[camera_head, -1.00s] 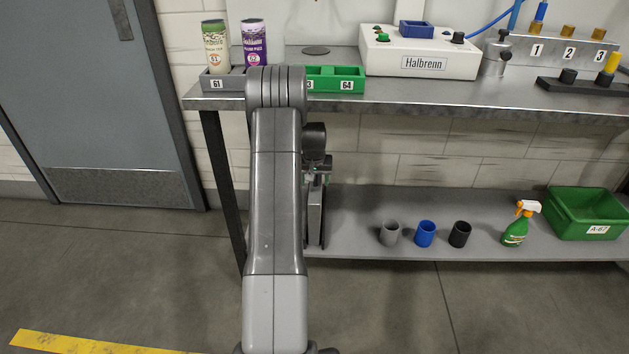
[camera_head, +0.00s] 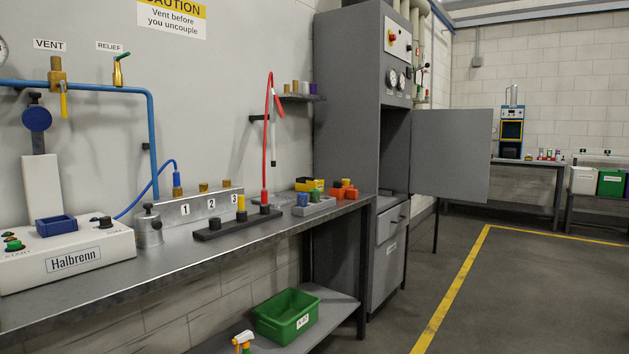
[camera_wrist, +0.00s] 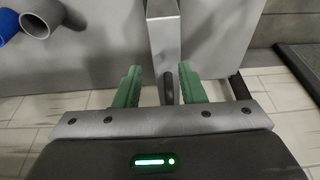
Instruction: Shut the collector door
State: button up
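In the head view a flat grey door (camera_head: 450,155) stands wide open, swung out to the right of a tall grey cabinet (camera_head: 340,100). The cabinet's opening shows dark beside the door. I take this door to be the collector door; I read no such label on it. The cabinet has gauges and a red button at its top and a lower compartment with a handle. My gripper (camera_wrist: 167,88) shows only in the wrist view. Its two green fingers are apart, with nothing held between them. A dark upright bar shows behind the gap. The gripper is far from the door.
A long workbench (camera_head: 205,255) runs along the wall up to the cabinet, with a Halbrenn machine (camera_head: 72,258) on it. A green crate (camera_head: 288,316) sits on its lower shelf. Open floor (camera_head: 520,290) with yellow lines lies right of the cabinet.

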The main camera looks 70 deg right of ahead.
aim_at(450, 148)
jog(key=z, duration=2.7)
